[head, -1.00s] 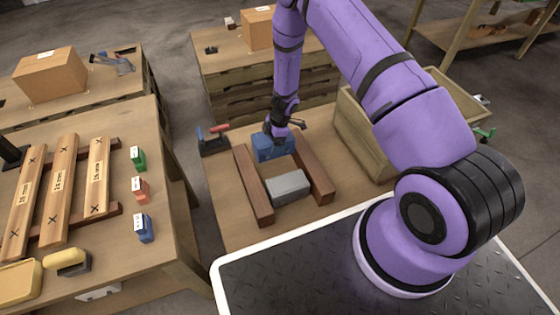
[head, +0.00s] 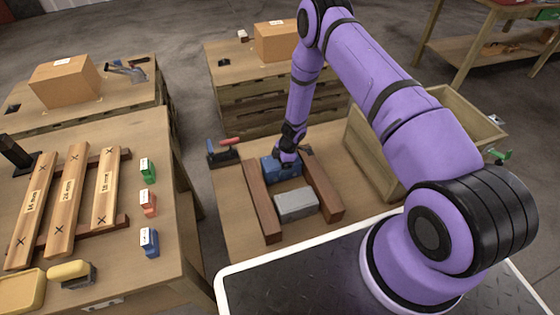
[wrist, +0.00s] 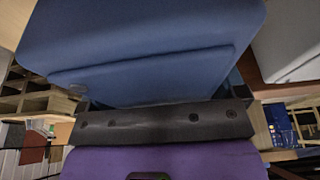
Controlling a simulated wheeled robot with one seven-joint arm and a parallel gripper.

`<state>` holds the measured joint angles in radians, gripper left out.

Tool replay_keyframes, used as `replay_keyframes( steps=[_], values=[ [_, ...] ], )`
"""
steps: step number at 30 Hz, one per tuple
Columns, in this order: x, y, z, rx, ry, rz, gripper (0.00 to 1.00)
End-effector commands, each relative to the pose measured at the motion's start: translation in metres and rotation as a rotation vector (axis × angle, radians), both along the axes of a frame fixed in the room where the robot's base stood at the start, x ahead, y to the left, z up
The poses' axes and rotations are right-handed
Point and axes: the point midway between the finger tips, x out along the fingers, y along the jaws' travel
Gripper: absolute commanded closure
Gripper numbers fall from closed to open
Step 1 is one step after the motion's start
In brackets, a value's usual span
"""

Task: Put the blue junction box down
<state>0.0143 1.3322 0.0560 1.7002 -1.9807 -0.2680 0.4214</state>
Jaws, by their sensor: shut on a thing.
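The blue junction box (head: 281,170) is at the far end of the space between two brown wooden rails, just beyond a grey box (head: 296,205). My gripper (head: 287,158) is above it and shut on it. In the wrist view the blue junction box (wrist: 140,45) fills the upper middle, close against the dark gripper body. The fingertips are hidden there. I cannot tell whether the box touches the table. The grey box also shows at the right of the wrist view (wrist: 288,38).
The left rail (head: 262,200) and right rail (head: 322,187) flank the boxes. A wooden crate (head: 377,155) stands to the right. A red-handled tool (head: 224,150) lies to the left. The left table holds planks and small green, orange and blue blocks (head: 149,242).

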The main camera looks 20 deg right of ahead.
Motion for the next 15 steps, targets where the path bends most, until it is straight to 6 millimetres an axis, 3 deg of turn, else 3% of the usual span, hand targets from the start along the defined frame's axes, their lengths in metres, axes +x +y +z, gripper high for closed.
replay_keyframes(
  steps=[6,15],
  values=[
    [0.0,0.0,-0.024,0.001,-0.001,-0.001,0.74],
    [0.001,0.0,-0.025,0.001,-0.001,-0.001,0.74]
  ],
)
